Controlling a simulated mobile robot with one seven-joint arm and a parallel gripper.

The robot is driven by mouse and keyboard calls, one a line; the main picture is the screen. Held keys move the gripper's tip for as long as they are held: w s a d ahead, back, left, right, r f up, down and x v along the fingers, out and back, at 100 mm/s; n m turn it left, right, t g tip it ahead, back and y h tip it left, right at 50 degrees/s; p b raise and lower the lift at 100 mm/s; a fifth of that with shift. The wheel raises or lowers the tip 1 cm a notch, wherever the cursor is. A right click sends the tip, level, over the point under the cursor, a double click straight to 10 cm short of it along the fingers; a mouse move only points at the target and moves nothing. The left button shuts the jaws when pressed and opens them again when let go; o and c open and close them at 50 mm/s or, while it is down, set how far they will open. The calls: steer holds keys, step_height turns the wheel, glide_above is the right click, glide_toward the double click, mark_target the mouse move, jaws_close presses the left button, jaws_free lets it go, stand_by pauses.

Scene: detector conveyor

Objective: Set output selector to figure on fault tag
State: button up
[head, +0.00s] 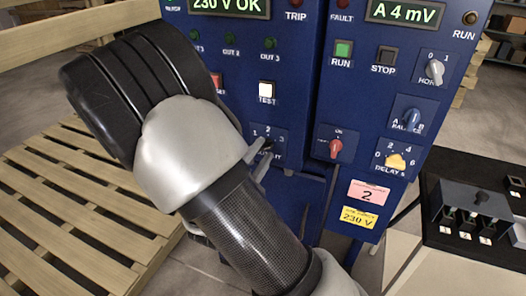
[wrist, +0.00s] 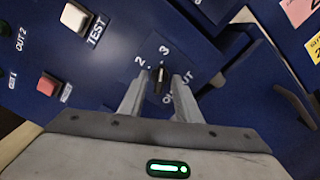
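The output selector (wrist: 160,80) is a small black knob on the blue panel, with a pale mark on it. In the wrist view figures 2 and 3 show beside it, and its mark points roughly toward the 3; figure 1 is hidden there. My gripper (wrist: 162,80) is open, one finger on each side of the knob, with small gaps visible; I cannot tell its exact depth. In the head view my gripper (head: 262,155) partly covers the selector plate (head: 283,133). The pink fault tag (head: 369,194) carries a 2.
A white TEST button (head: 267,89) sits above the selector, and a red knob (head: 335,149) sits to its right. A wooden pallet (head: 75,205) lies at left.

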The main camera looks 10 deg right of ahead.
steer(key=shift+w+d, duration=0.4)
steer(key=shift+w, duration=0.1)
steer(key=c, duration=0.7)
steer(key=shift+o, duration=0.2)
